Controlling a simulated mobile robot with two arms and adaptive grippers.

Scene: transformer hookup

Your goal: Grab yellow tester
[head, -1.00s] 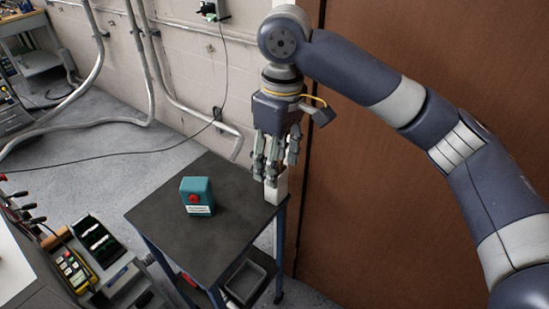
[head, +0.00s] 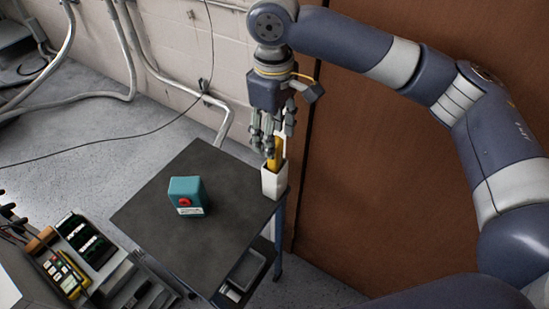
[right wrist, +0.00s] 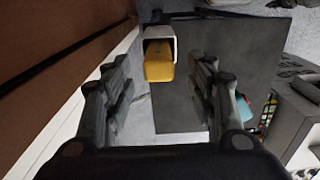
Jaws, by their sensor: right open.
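The yellow tester (head: 276,154) stands upright in a white holder (head: 272,183) at the table's right corner. My right gripper (head: 270,143) hangs over it, fingers pointing down, partly covering the tester. In the right wrist view, the tester (right wrist: 159,70) shows beyond the gap between my open right fingers (right wrist: 160,82), with the white holder (right wrist: 159,34) around its far part. Neither finger visibly touches the tester. My left gripper is not in view.
A teal box (head: 187,198) with a red button stands on the dark table (head: 222,240). A brown panel (head: 400,190) rises close on the right. A tool tray (head: 115,270) and a yellow-edged device with coloured buttons (head: 64,278) lie at lower left.

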